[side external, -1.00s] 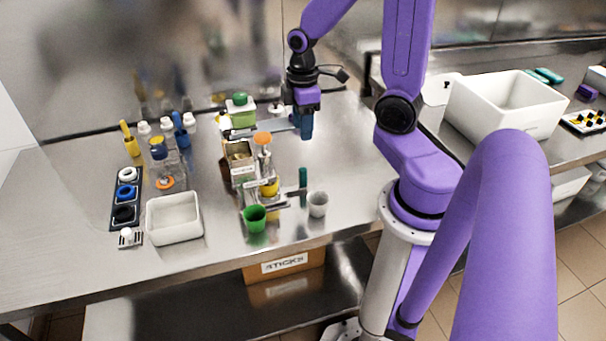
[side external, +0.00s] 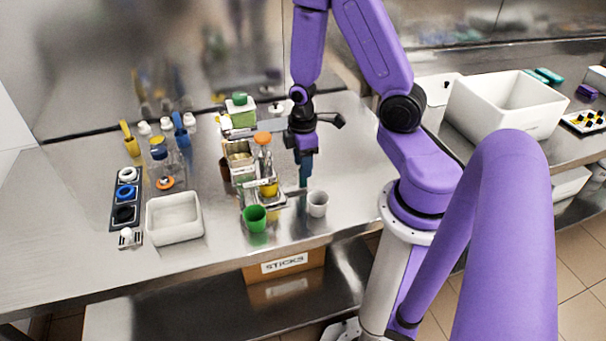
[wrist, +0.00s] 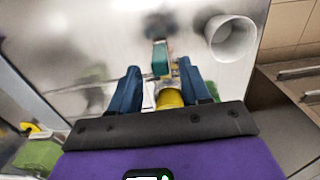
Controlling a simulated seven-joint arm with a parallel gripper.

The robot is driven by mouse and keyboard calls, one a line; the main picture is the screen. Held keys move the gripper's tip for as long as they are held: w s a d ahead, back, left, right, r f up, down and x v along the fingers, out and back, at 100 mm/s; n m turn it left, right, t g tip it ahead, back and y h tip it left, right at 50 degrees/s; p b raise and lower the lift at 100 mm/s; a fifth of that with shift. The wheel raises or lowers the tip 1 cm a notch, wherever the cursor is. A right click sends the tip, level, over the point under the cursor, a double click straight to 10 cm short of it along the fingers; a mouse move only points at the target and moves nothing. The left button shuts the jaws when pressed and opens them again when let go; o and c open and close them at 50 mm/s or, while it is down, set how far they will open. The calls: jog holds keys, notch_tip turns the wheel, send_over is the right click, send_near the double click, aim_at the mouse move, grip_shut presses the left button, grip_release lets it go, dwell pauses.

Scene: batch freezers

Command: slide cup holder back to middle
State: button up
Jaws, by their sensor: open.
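The cup holder (side external: 290,194) is a metal slide at the front of the small machine, with an upright teal handle at its right end. A green cup (side external: 255,219) stands at its left and a white cup (side external: 317,204) at its right; I cannot tell whether either touches it. My gripper (side external: 305,170) is low over the teal handle and hides much of it in the side view. In the wrist view the handle (wrist: 160,57) shows just ahead of the open blue fingers (wrist: 160,88), roughly between their lines. The white cup (wrist: 232,38) is at upper right.
The machine (side external: 240,160), with an orange-capped bottle (side external: 263,150), stands close left of my gripper. A white tray (side external: 174,218) and several bottles are further left. A large white bin (side external: 505,108) stands on the right counter. The steel table behind the handle is clear.

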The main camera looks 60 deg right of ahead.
jog(key=shift+f, duration=2.25)
grip_shut()
